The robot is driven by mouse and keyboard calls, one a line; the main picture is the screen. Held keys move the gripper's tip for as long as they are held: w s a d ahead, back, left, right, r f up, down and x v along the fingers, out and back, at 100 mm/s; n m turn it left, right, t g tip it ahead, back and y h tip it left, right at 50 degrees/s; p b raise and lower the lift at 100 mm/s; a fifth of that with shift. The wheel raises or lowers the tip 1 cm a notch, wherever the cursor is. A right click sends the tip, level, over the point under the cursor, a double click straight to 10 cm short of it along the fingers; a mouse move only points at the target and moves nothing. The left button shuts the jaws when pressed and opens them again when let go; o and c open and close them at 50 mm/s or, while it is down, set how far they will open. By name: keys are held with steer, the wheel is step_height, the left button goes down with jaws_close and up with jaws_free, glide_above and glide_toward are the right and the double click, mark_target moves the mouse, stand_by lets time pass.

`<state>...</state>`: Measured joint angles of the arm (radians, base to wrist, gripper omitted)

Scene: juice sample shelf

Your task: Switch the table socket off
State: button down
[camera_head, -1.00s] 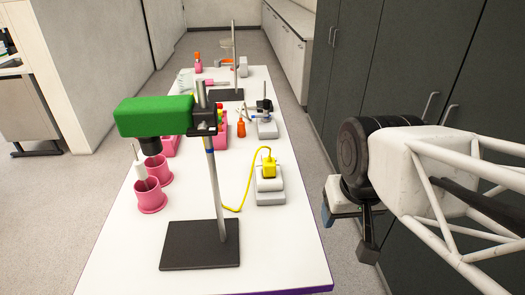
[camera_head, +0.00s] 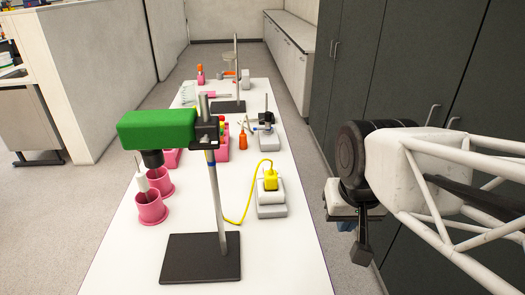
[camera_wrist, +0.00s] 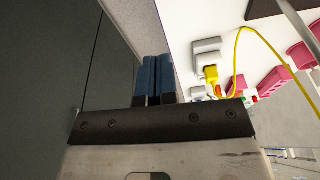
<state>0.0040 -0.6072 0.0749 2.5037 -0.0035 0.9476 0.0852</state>
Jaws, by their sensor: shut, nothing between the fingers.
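The table socket (camera_head: 271,212) is a grey-white box on the right part of the white table, with a yellow plug (camera_head: 270,180) and yellow cable at it. The socket also shows in the wrist view (camera_wrist: 207,47), beside the yellow plug (camera_wrist: 211,74). Its switch is too small to make out. My gripper (camera_wrist: 154,62) has blue fingers close together with nothing between them. It is off the table's right edge, to the right of the socket and apart from it.
A stand with a black base (camera_head: 202,258) holds a green device (camera_head: 157,129) at the table's near left. Pink cups (camera_head: 151,208) stand below it. An orange bottle (camera_head: 243,141) and another small stand lie beyond the socket. Dark cabinets (camera_head: 400,65) line the right side.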

steer(key=w+a+m+g, duration=0.1)
steer(key=w+a+m, duration=0.2)
steer(key=w, duration=0.9)
steer(key=w+a+m+y, duration=0.1)
steer(key=w+a+m, duration=0.1)
steer(key=w+m, duration=0.6)
steer(key=w+a+m+g, duration=0.1)
steer(key=w+a+m, duration=0.2)
steer(key=w, duration=1.3)
steer(key=m, duration=0.3)
steer(key=shift+w+a+r+g+y, duration=0.15)
steer(key=shift+w+a+g+y, duration=0.15)
steer(key=shift+w, duration=0.05)
steer(key=f, duration=0.4)
steer(key=a+f, duration=0.1)
steer(key=f, duration=0.4)
steer(key=a+f, duration=0.1)
steer(key=f, duration=0.3)
steer(key=shift+f, duration=0.4)
steer(key=shift+f, duration=0.1)
